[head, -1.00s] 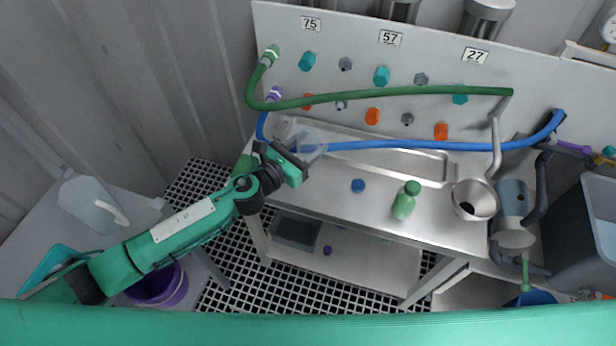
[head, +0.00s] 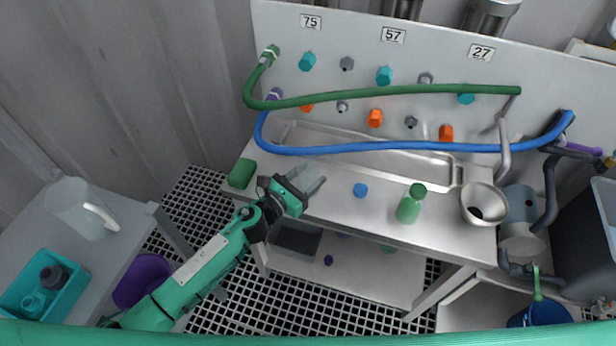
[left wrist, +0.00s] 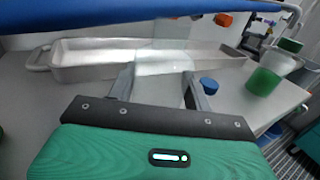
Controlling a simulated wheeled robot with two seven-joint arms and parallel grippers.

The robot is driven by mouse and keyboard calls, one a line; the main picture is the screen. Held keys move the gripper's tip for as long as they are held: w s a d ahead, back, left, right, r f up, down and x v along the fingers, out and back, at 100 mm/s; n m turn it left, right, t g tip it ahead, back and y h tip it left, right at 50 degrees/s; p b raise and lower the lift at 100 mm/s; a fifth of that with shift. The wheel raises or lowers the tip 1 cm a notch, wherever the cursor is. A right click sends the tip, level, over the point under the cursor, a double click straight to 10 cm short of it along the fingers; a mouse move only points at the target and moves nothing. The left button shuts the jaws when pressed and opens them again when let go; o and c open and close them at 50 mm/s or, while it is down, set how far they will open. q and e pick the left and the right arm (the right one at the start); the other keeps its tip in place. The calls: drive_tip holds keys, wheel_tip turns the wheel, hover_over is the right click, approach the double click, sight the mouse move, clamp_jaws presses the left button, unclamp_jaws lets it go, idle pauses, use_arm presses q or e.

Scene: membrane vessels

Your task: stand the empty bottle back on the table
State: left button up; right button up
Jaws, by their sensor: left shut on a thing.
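My left gripper (head: 290,190) is shut on a clear, see-through bottle (head: 311,176) at the front left part of the steel table (head: 335,205). In the left wrist view the bottle (left wrist: 162,72) shows faintly between the two fingers, with the tray visible through it. I see no liquid in it. I cannot tell whether its base touches the table. A blue cap (head: 360,190) lies on the table to the right of the bottle, and it also shows in the left wrist view (left wrist: 209,85). My right gripper is not in view.
A green block (head: 242,174) lies at the left end. A shallow steel tray (head: 452,174) lies behind, under blue (head: 400,147) and green (head: 400,93) hoses. The table between bottle and cap is clear.

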use_arm(q)
drive_tip(key=shift+f, duration=0.2)
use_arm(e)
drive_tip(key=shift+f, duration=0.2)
use_arm(q)
drive_tip(key=o, duration=1.2)
drive_tip(key=shift+o, duration=0.8)
drive_tip(key=shift+r, duration=0.1)
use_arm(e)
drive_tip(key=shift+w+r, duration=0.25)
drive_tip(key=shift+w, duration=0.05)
